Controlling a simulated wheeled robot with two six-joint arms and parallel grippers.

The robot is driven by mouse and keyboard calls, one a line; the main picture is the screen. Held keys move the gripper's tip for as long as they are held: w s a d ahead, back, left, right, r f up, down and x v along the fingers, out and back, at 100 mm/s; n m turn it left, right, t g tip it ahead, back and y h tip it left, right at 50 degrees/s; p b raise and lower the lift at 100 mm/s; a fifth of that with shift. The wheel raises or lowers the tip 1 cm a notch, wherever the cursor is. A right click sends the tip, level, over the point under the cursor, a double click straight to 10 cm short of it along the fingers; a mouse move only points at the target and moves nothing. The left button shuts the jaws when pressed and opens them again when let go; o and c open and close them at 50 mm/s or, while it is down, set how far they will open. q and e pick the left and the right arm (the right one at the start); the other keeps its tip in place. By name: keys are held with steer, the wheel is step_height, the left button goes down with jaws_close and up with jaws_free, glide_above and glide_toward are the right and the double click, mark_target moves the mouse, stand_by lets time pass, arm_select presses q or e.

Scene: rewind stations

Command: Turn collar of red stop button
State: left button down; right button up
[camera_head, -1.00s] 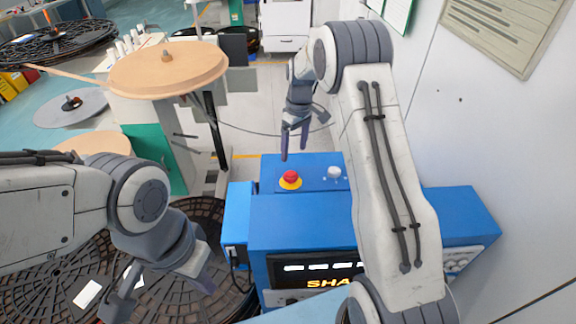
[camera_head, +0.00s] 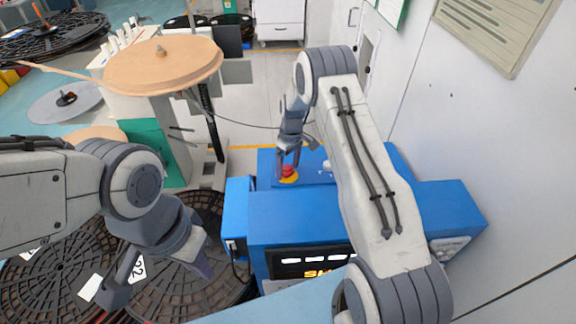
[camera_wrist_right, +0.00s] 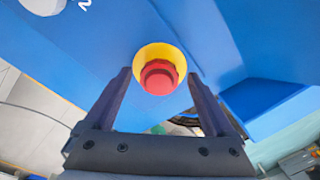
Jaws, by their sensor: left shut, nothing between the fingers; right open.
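The red stop button (camera_head: 288,171) with its yellow collar sits on top of the blue machine (camera_head: 300,215). In the right wrist view the red cap (camera_wrist_right: 159,80) and yellow ring (camera_wrist_right: 150,51) show between the fingers. My right gripper (camera_head: 287,166) is open, with one finger on each side of the button. I see gaps between the cap and both fingers in the right wrist view. My left gripper (camera_head: 162,283) is shut and empty, low at the left, over the dark reels and away from the button.
A white knob (camera_head: 326,165) stands to the right of the button, partly behind my right arm. A tan reel (camera_head: 163,65) and dark slatted reels (camera_head: 50,278) lie to the left. A pale wall (camera_head: 470,140) rises at the right.

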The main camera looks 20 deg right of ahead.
steer(key=c, duration=1.4)
steer(key=shift+f+m+b, duration=0.1)
steer(key=shift+m+b, duration=0.8)
steer(key=shift+m, duration=0.4)
steer(key=shift+s+a+m+h+b, duration=0.15)
steer(key=shift+m+b, duration=0.3)
steer(key=shift+m, duration=0.65)
steer(key=shift+w+a+m+h+b, duration=0.15)
steer(key=shift+m+b, duration=0.3)
steer(key=shift+m, duration=0.65)
steer(key=shift+o, duration=0.2)
steer(key=shift+s+d, duration=0.1)
steer(key=o, duration=1.4)
steer(key=shift+c, duration=0.2)
